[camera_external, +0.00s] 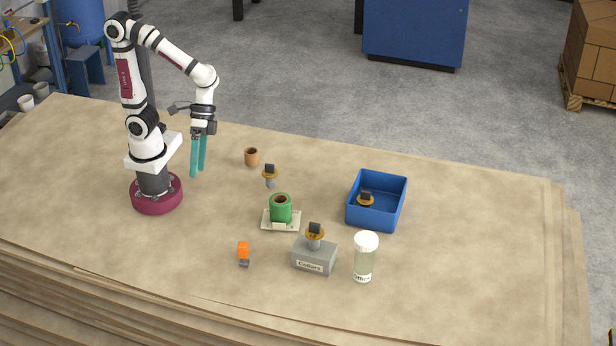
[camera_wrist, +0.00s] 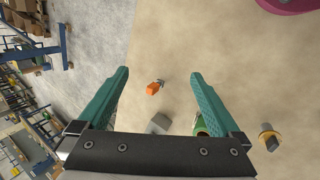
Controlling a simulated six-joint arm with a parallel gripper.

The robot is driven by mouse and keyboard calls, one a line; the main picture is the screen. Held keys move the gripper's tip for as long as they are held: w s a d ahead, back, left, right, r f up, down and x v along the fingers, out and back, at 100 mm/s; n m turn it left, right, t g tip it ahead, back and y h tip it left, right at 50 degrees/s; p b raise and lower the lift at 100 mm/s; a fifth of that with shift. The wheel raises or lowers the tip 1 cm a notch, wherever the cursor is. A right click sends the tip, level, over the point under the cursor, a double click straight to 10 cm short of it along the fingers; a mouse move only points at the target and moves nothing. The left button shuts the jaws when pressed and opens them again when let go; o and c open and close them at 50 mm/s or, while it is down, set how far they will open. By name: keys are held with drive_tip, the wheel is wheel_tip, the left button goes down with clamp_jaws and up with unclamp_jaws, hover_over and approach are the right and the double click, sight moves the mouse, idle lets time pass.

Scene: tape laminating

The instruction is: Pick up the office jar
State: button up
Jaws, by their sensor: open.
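The office jar (camera_external: 364,258) stands upright at the front right of the table, right of a grey block. It is a pale green see-through jar with a white lid and a label low on its side that seems to read "Office". My gripper (camera_external: 198,174) hangs above the table near my base, far to the left of the jar, with its teal fingers pointing down. In the wrist view my gripper (camera_wrist: 158,75) has its two fingers spread apart with nothing between them. I cannot make out the jar in the wrist view.
A grey block (camera_external: 313,260) labelled "Collars" holds a brass-and-black part close left of the jar. A blue bin (camera_external: 354,216) with a similar part stands behind it. The right side is clear.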

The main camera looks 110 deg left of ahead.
drive_tip(key=w+d+r+n+t+h, duration=0.1)
drive_tip(key=w+d+n+h, duration=0.1)
drive_tip(key=w+n, duration=0.25)
drive_tip(key=w+d+n+t+h, duration=0.1)
drive_tip(key=w+d+n, duration=0.2)
drive_tip(key=w, duration=0.3)
drive_tip(key=n+t+y, duration=0.2)
drive_tip(key=n+t, duration=0.7)
drive_tip(key=n, duration=1.1)
approach(362, 236)
drive_tip(key=x, duration=1.1)
drive_tip(key=shift+w+d+f, duration=0.1)
drive_tip(key=shift+w, duration=0.15)
clamp_jaws()
